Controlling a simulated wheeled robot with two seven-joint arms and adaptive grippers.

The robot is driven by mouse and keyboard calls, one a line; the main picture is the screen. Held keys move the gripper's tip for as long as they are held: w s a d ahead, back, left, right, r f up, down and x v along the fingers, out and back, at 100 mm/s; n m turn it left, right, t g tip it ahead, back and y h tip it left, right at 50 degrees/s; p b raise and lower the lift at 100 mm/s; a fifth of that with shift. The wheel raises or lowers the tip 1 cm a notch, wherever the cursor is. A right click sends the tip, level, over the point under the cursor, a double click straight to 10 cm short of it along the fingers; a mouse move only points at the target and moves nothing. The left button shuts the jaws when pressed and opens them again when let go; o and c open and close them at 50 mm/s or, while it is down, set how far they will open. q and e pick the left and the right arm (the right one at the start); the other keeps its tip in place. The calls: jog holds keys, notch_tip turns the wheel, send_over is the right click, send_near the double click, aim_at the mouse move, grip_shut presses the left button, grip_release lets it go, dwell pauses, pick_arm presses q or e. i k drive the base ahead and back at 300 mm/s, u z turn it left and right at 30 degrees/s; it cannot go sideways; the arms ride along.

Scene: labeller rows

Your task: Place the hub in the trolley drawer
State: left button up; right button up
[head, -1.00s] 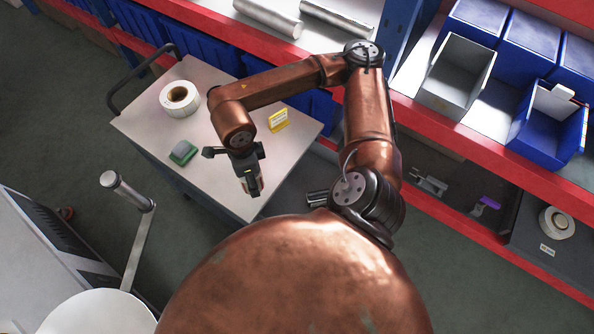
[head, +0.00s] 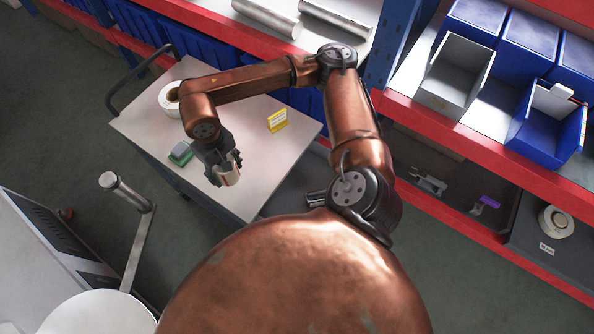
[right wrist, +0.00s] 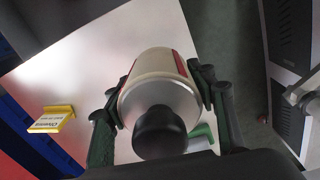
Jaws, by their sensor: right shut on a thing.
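My right gripper (head: 224,170) is shut on a cylinder that looks like the hub (head: 229,176), held over the near edge of the trolley (head: 240,130). In the right wrist view the hub (right wrist: 160,88) is cream with a red band, a silver end and a black knob. It sits between the two fingers of the right gripper (right wrist: 160,100). The trolley has a pale flat top and a dark side; no open drawer shows. My left gripper is in neither view.
On the trolley top are a white label roll (head: 170,97), a green-topped block (head: 181,153) and a yellow sign (head: 277,120). A red-edged shelf rack (head: 470,135) with bins stands right and behind. A grey machine (head: 40,250) with a post stands at lower left.

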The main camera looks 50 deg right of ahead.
aim_at(296, 207)
jog(key=u, duration=1)
jog(key=k, duration=0.65)
jog(key=z, duration=1)
